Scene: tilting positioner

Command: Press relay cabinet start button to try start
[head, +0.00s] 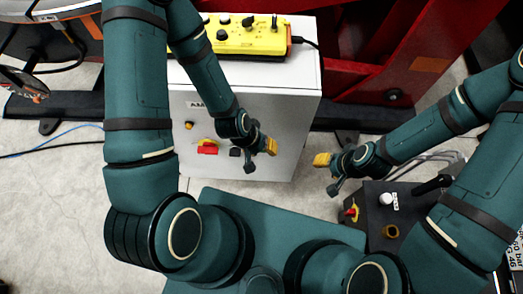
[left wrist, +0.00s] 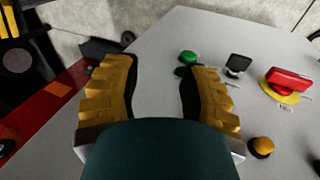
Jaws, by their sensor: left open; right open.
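The relay cabinet (head: 290,110) is a light grey box, its front carrying a red switch on a yellow plate (head: 208,147), an amber button or lamp (head: 189,125) and a black switch (head: 235,152). My left gripper (head: 262,147) is open and empty in front of the cabinet's right part, hiding the green button in the head view. I cannot tell whether it touches. My right gripper (head: 326,162) is open and empty, right of the cabinet.
A yellow control box (head: 245,38) with a black cable lies on the cabinet top. A dark panel (head: 385,215) with knobs and a lever is at the lower right, below my right arm. A red steel frame (head: 370,60) stands behind. Pale floor shows on the left.

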